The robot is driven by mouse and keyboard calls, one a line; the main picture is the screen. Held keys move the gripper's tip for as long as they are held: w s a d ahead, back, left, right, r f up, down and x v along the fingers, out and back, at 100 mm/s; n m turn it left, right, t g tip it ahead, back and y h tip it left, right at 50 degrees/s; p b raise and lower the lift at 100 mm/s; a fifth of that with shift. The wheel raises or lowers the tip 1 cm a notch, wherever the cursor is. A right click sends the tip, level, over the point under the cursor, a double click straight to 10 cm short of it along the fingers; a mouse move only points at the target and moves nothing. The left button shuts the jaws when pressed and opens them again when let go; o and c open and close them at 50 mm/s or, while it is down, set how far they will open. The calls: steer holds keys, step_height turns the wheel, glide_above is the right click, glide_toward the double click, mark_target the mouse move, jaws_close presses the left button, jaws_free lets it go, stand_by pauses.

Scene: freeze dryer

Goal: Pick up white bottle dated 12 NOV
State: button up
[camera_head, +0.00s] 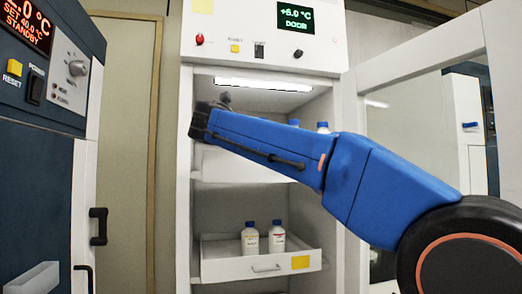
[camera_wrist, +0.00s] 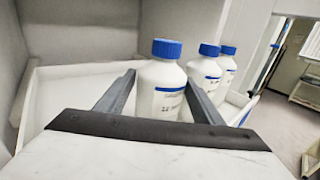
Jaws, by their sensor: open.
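In the wrist view a white bottle (camera_wrist: 160,98) with a blue cap and a blue-striped label stands upright between the two fingers of my gripper (camera_wrist: 160,78). The gripper is open, one finger on each side of the bottle; I cannot tell whether either touches it. The label print is too small to read for certain, so the date is unclear. Two more white bottles with blue caps, a middle one (camera_wrist: 206,70) and a far one (camera_wrist: 228,64), stand behind it to the right. In the head view my arm hides the gripper's fingers and most of this shelf.
The bottles stand in a white drawer (camera_wrist: 40,88) with low walls, inside a cabinet. In the head view a lower drawer (camera_head: 222,269) holds two more blue-capped bottles (camera_head: 250,240). The open cabinet door (camera_head: 400,62) is at the right; a dark blue machine (camera_head: 40,150) is at the left.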

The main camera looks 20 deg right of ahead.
steer(key=shift+x, duration=2.6)
steer(key=shift+d+r, duration=0.1)
steer(key=shift+r, duration=0.1)
steer(key=c, duration=1.1)
